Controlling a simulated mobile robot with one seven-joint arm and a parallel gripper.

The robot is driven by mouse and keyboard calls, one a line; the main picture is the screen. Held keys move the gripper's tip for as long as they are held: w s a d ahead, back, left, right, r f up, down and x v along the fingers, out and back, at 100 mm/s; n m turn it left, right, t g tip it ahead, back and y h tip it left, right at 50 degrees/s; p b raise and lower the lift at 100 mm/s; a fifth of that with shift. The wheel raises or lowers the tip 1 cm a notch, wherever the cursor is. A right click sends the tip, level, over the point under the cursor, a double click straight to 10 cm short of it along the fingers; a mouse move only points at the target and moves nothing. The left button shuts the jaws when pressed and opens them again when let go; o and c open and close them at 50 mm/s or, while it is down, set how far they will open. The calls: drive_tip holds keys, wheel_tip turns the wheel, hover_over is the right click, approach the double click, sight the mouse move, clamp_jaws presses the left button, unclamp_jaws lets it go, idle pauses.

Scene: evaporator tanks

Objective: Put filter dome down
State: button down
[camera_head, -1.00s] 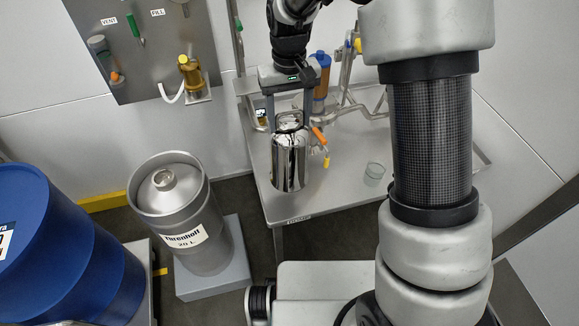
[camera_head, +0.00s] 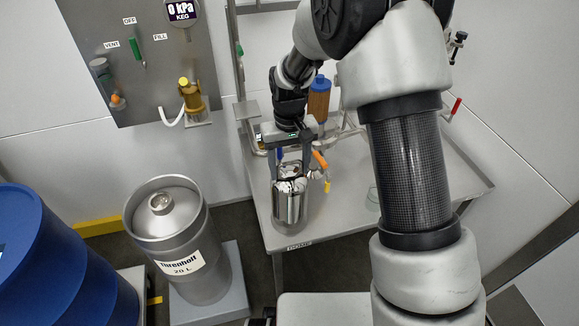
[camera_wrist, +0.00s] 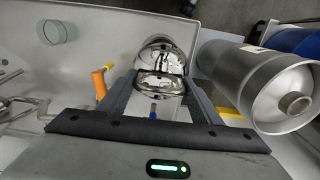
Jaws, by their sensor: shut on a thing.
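The filter dome (camera_head: 290,205) is a shiny, mirror-like metal cylinder at the near left part of the steel table (camera_head: 330,228). My gripper (camera_head: 293,172) is above it, fingers pointing down, shut on the dome's top. In the wrist view the dome (camera_wrist: 160,62) lies between the two fingers of my gripper (camera_wrist: 158,85). The dome looks upright. Its lower end is at or just above the tabletop; I cannot tell whether it touches.
A clear glass (camera_wrist: 55,30) stands on the table, partly behind my arm in the head view. An orange-handled valve (camera_head: 320,160) is close right of the dome. A blue-capped amber filter (camera_head: 319,98) stands behind. A steel keg (camera_head: 180,240) and blue drum (camera_head: 60,260) are left.

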drive_tip(key=c, duration=0.6)
unclamp_jaws()
drive_tip(key=shift+f, duration=0.15)
drive_tip(key=s+d+r+t+p, duration=0.1)
drive_tip(key=d+r, duration=0.1)
drive_tip(key=r, duration=0.8)
drive_tip(key=s+d+r+p, duration=0.2)
drive_tip(key=r, duration=0.7)
drive_tip(key=s+d+r+m+t, duration=0.1)
drive_tip(key=s+d+r, duration=0.2)
drive_tip(key=s, duration=0.3)
drive_tip(key=s+d+r+m+t, duration=0.1)
drive_tip(key=s+d+r+t, duration=0.1)
drive_tip(key=s, duration=0.5)
drive_tip(key=s+d+r+m+t, duration=0.1)
drive_tip(key=s+d+r, duration=0.3)
drive_tip(key=s, duration=0.3)
drive_tip(key=shift+s+d+r+t, duration=0.1)
drive_tip(key=shift+d+r+t, duration=0.1)
drive_tip(key=shift+d+t, duration=0.35)
